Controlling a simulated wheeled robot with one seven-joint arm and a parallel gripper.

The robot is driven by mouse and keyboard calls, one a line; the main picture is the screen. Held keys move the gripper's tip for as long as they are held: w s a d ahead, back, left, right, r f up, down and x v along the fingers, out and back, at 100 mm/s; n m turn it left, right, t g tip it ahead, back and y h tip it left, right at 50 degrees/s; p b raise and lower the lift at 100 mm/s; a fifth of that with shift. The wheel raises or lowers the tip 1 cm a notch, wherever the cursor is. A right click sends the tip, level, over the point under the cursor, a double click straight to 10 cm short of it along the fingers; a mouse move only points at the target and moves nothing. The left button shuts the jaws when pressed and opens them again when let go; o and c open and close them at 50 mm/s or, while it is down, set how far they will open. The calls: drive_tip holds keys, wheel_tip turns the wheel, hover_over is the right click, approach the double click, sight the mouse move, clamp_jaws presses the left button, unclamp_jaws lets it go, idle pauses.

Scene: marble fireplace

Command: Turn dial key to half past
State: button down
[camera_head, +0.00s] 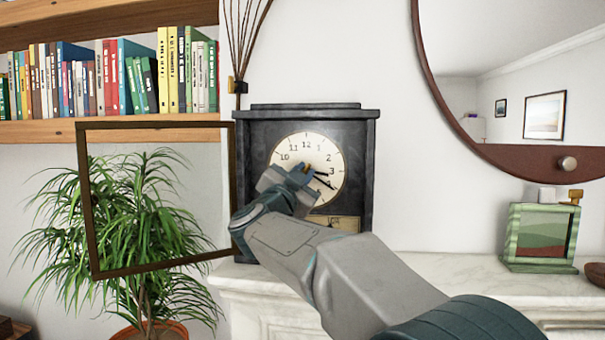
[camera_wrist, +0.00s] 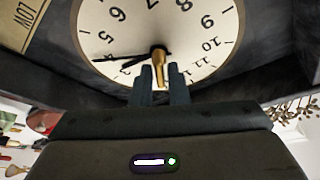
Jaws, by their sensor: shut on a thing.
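A dark clock (camera_head: 250,140) stands upright on the mantel. Its round cream dial (camera_head: 320,157) has black numerals and two dark hands, one pointing near the 3 and the other near the 4. In the wrist view the dial (camera_wrist: 135,25) appears upside down, with the hands reaching left from the centre. A brass dial key (camera_wrist: 159,68) sticks out at the dial's centre. My gripper (camera_head: 299,170) is at the dial's centre, with its two fingers shut on the key. My gripper hides part of the lower left of the dial in the head view.
The clock's framed door (camera_head: 85,205) stands open to the left, before a leafy plant (camera_head: 150,210). A bookshelf (camera_head: 120,130) is at upper left. A round mirror (camera_head: 425,75) and a green picture frame (camera_head: 512,238) are to the right. The marble mantel (camera_head: 440,268) is clear between clock and frame.

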drive_tip(key=m+g, duration=0.1)
drive_tip(key=m, duration=0.1)
drive_tip(key=m+h, duration=0.1)
drive_tip(key=m, duration=0.1)
drive_tip(key=m+g+p, duration=0.1)
drive_tip(key=m, duration=0.1)
drive_tip(key=shift+a+r+m+g+h, duration=0.15)
drive_tip(key=shift+r+m+g+h, duration=0.15)
drive_tip(key=shift+m, duration=0.1)
drive_tip(key=m+g+p, duration=0.1)
drive_tip(key=m+g, duration=0.1)
drive_tip(key=m, duration=0.3)
drive_tip(key=shift+r+m, duration=0.1)
drive_tip(key=shift+m, duration=0.2)
drive_tip(key=shift+r+p, duration=0.1)
drive_tip(key=shift+p, duration=0.2)
drive_tip(key=c, duration=1.5)
unclamp_jaws()
drive_tip(key=shift+a, duration=0.1)
drive_tip(key=shift+c, duration=0.2)
drive_tip(key=shift+f, duration=0.2)
drive_tip(key=b+v, duration=0.3)
drive_tip(key=v, duration=1.1)
drive_tip(key=shift+r, duration=0.4)
